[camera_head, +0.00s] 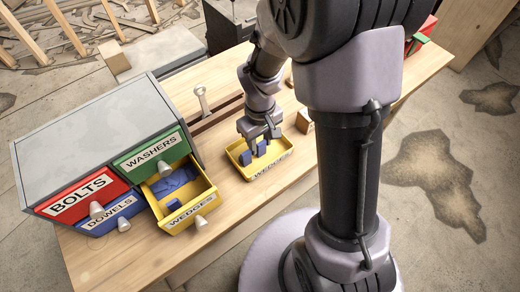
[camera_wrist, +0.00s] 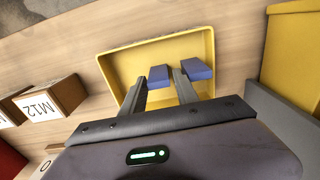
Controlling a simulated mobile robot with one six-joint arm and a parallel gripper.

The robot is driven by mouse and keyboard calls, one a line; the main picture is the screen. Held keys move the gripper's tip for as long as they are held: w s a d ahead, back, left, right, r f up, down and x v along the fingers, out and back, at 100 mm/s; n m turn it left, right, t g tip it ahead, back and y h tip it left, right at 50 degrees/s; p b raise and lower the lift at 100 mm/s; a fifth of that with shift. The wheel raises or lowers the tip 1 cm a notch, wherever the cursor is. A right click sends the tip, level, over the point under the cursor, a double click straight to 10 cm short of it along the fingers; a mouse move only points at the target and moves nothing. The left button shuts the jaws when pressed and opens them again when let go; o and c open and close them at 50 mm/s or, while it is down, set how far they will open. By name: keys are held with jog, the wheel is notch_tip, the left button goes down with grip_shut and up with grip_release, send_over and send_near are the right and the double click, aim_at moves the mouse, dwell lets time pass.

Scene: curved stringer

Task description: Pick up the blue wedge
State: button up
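Two blue wedges lie in a shallow yellow tray (camera_head: 250,176) marked WEDGES. In the wrist view, one blue wedge (camera_wrist: 158,76) shows between my fingertips and the other blue wedge (camera_wrist: 197,69) lies just right of the right finger. The tray (camera_wrist: 121,62) surrounds both wedges there. My gripper (camera_head: 258,138) points down over the tray in the head view. In the wrist view my gripper (camera_wrist: 160,79) has its fingers apart, with gaps beside the wedge between them. Its height above the tray floor is hard to tell.
A drawer cabinet (camera_head: 85,120) stands left, its yellow WEDGES drawer (camera_head: 205,207) pulled out with blue pieces inside. A cardboard box (camera_wrist: 50,101) marked M12 sits near the tray. The wooden bench (camera_head: 130,250) is bare in front of the cabinet.

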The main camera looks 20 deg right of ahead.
notch_tip(320, 180, down, 3)
jog(key=shift+r+b, duration=0.1)
jog(key=shift+b, duration=0.2)
jog(key=shift+r, duration=0.15)
jog(key=shift+c, duration=0.7)
grip_shut()
